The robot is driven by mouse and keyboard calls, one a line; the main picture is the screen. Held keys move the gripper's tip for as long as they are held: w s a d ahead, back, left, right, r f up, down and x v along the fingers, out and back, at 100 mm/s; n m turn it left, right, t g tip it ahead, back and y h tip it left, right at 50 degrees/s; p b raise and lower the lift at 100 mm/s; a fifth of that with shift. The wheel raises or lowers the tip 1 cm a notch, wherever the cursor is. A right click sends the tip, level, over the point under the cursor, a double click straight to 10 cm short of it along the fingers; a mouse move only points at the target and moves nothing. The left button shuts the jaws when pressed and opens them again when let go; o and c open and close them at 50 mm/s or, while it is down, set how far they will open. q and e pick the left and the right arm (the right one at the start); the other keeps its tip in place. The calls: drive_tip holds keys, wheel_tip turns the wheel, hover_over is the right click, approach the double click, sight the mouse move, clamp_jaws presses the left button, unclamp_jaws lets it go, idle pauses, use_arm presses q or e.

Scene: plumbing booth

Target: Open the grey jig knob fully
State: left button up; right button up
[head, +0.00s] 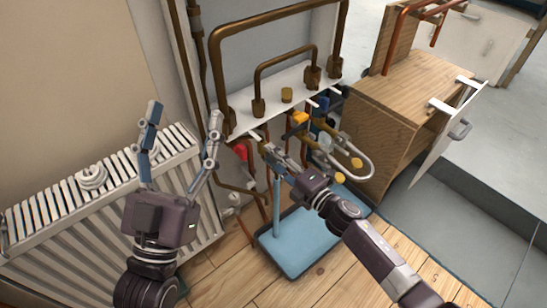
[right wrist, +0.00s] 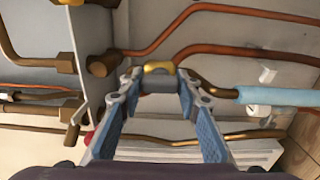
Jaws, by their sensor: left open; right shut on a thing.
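The grey jig knob (right wrist: 157,86) shows in the right wrist view as a short grey cylinder between my right fingertips, with a yellow brass part (right wrist: 158,67) just beyond it. My right gripper (head: 271,151) is shut on this knob, below the white pipe shelf. In the head view the fingers hide the knob, and I cannot tell how far it is turned. My left gripper (head: 184,118) is open and empty, fingers pointing up, in front of the radiator and well left of the knob.
A red handle (head: 240,151) is just left of my right fingers; a yellow handle (head: 299,118) is to the right. A light blue tray (head: 306,262) lies on the floor below. A white radiator (head: 50,225) is at left, a wooden cabinet (head: 405,88) at right.

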drive_tip(key=shift+f, duration=0.1)
idle(0.3)
drive_tip(key=o, duration=1.2)
drive_tip(key=shift+c, duration=0.2)
